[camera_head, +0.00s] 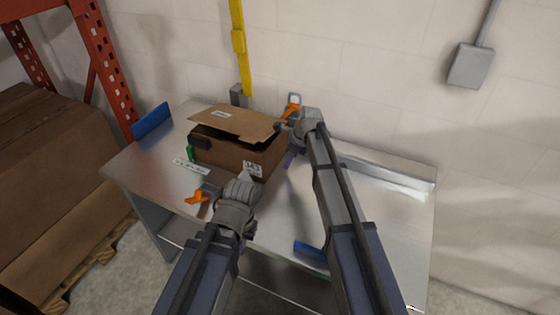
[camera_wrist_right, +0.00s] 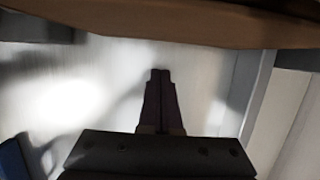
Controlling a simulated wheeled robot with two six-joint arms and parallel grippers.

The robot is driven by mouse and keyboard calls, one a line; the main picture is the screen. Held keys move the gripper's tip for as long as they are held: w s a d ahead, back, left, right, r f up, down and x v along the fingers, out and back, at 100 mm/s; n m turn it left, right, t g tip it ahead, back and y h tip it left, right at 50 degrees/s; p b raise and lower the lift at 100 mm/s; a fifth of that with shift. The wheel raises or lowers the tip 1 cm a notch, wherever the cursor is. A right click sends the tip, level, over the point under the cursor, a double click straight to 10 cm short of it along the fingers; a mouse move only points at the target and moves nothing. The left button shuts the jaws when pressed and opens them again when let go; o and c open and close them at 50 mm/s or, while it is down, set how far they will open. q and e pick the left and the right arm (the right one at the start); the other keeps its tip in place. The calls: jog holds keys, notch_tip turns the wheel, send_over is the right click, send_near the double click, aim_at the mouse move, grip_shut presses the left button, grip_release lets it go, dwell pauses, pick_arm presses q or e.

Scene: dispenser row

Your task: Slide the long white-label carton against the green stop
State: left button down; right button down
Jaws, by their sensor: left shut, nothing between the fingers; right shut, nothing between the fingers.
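The long brown carton (camera_head: 225,153) with white labels lies on the metal table, its top flap partly raised. It also shows as a brown edge along the top of the right wrist view (camera_wrist_right: 170,28). A small green piece (camera_head: 190,153), which looks like the green stop, is at the carton's left end; I cannot tell whether they touch. My left gripper (camera_head: 245,176) is shut and empty at the carton's front face, near its label. My right gripper (camera_head: 289,160) is shut and empty, pointing down beside the carton's right end; its fingertips show in the wrist view (camera_wrist_right: 160,72).
A blue block (camera_head: 151,120) stands at the table's left edge, another (camera_head: 308,249) at the front. Orange tools lie in front (camera_head: 197,197) and behind (camera_head: 292,106). A white strip (camera_head: 190,167) lies left. A metal rail (camera_head: 385,174) runs along the back right; the table's right is clear.

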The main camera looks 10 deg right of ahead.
jog(key=p+v, duration=0.9)
jog(key=v, duration=0.1)
jog(key=shift+d+p, duration=0.15)
jog(key=shift+p, duration=0.2)
jog(key=shift+s, duration=0.15)
